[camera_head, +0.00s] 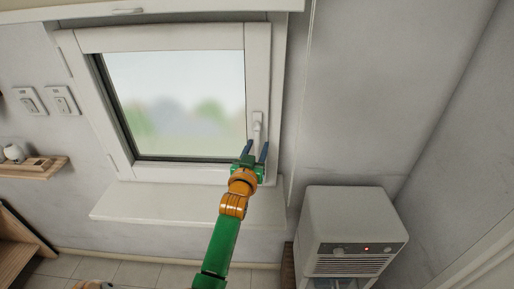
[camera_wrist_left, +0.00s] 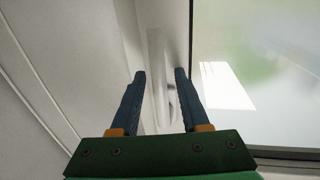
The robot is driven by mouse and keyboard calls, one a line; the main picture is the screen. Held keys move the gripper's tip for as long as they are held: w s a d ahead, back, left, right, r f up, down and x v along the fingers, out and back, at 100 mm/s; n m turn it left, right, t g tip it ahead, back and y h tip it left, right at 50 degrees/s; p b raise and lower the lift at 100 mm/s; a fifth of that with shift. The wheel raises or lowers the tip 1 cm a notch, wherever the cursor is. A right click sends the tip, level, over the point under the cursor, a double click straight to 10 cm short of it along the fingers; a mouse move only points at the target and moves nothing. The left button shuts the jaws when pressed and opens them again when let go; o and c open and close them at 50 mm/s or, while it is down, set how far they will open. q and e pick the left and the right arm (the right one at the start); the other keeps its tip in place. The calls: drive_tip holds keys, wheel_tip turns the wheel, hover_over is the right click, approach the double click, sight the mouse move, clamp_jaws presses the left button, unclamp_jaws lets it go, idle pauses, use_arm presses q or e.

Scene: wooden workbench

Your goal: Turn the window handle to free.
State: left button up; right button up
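The white window handle (camera_head: 257,122) is on the right side of the window frame (camera_head: 258,60), with its grip pointing down. My left gripper (camera_head: 257,148) is open just below and around the handle's lower end. In the left wrist view, the two blue fingers (camera_wrist_left: 160,73) stand apart with the pale handle (camera_wrist_left: 157,60) showing between and beyond them. I cannot tell whether either finger touches it. The window sash looks closed. My right gripper is not in view.
A white sill (camera_head: 150,205) juts out below the window. A white appliance (camera_head: 350,225) with a red light stands at the lower right. Wall switches (camera_head: 45,101) and a wooden shelf (camera_head: 35,168) are on the left. The wall right of the window is bare.

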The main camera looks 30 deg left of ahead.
use_arm(q)
clamp_jaws()
idle(1.2)
